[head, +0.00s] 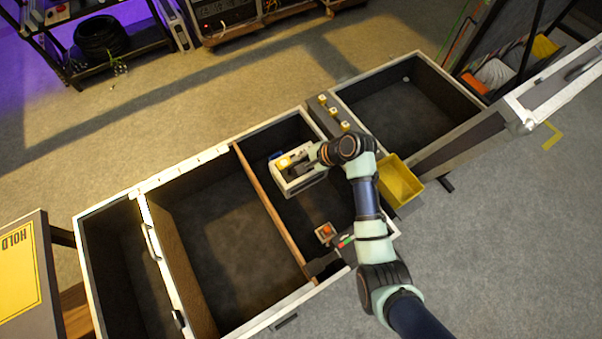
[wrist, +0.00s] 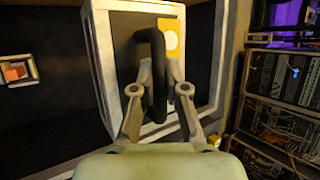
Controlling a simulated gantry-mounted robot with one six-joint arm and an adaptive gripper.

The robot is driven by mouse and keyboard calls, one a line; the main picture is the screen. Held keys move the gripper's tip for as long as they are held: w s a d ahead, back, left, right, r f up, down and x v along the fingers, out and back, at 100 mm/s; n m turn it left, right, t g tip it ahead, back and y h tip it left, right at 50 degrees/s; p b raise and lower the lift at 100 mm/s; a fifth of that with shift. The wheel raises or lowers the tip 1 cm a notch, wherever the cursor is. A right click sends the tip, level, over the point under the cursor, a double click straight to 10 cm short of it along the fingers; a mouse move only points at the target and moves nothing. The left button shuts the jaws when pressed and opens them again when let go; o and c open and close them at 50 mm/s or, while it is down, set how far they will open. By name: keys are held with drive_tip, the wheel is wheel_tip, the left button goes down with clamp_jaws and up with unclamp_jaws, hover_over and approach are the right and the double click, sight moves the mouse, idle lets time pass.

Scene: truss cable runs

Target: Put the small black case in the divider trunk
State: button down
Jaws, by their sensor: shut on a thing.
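The small black case (head: 303,183) has pale metal edges, a dark top and a yellow patch with a white disc. In the wrist view the case (wrist: 195,88) shows a black handle (wrist: 150,45) on its top. My gripper (wrist: 159,85) is shut on that handle; in the head view the gripper (head: 312,160) reaches it from the right. The divider trunk (head: 190,165) is open, with a wooden divider (head: 270,216) across it. The case is over or inside the right compartment, beside the divider; I cannot tell whether it touches the floor.
A small pale box with an orange top (head: 326,231) sits near the front of the same compartment. A yellow bin (head: 400,182) stands at its right. The wide middle compartment (head: 225,235) is empty. Another open dark trunk (head: 405,105) is behind right, and a HOLD sign (head: 18,275) at left.

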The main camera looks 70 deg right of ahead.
drive_tip(key=shift+s+d+f, duration=0.15)
drive_tip(key=shift+s+d, duration=0.1)
drive_tip(key=shift+d, duration=0.05)
wheel_tip(320, 180, down, 20)
drive_tip(key=b, duration=1)
drive_tip(key=c, duration=1.6)
unclamp_jaws()
drive_tip(key=shift+f, duration=0.15)
drive_tip(key=o, duration=0.4)
